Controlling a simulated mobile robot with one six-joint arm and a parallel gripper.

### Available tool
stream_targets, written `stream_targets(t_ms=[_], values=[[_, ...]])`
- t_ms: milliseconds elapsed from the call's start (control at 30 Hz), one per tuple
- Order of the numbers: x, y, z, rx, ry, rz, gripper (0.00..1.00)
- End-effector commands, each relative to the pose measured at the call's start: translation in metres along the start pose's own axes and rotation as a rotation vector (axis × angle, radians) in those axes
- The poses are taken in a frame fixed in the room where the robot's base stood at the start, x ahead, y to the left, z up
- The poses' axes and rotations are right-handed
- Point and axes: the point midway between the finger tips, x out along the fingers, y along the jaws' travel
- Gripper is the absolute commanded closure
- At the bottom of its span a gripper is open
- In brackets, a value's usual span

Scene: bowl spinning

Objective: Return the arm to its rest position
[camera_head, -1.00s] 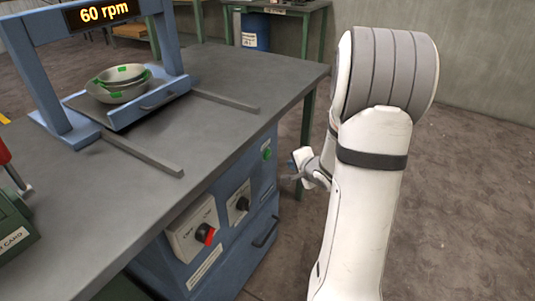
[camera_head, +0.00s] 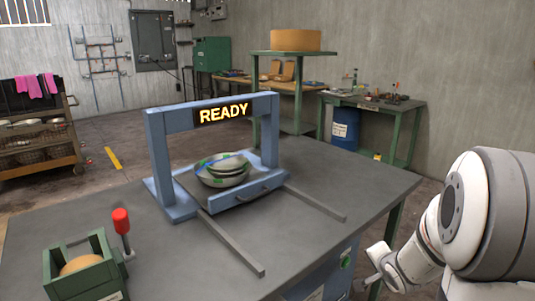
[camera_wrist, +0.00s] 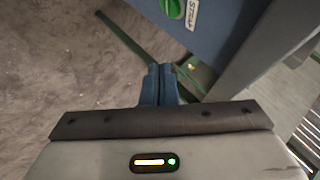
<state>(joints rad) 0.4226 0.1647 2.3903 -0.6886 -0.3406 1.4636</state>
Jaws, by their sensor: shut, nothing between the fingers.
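My arm, white and grey, is folded at the right edge in the head view. My gripper (camera_head: 371,284) hangs low beside the right side of the grey-topped table (camera_head: 340,180), outside its edge. In the wrist view my gripper (camera_wrist: 162,70) shows two blue fingers closed together with nothing between them. They point towards the floor and a green leg, near the blue cabinet (camera_wrist: 215,35) with its green button. The bowls (camera_head: 222,178), nested with green and blue patches, sit in the blue tray under the blue frame (camera_head: 158,160), whose sign reads READY.
Two grey rails (camera_head: 235,245) run forward from the tray across the tabletop. A green box (camera_head: 85,285) and a red-topped lever (camera_head: 121,222) stand at the front left. A green bench (camera_head: 385,104) with a blue barrel (camera_head: 345,128) stands behind. Floor beside the arm looks clear.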

Motion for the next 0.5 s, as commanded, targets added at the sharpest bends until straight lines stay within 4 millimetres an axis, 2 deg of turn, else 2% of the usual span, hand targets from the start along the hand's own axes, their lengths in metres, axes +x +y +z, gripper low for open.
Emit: stream_targets(t_ms=[33, 100, 267, 500], values=[[-0.038, -0.031, -0.011, -0.085, 0.012, 0.037, 1.00], [-0.072, -0.048, -0.013, -0.201, 0.009, 0.108, 1.00], [-0.154, -0.081, -0.006, -0.453, -0.071, 0.245, 1.00], [-0.283, -0.117, 0.029, -0.810, -0.351, 0.323, 1.00]])
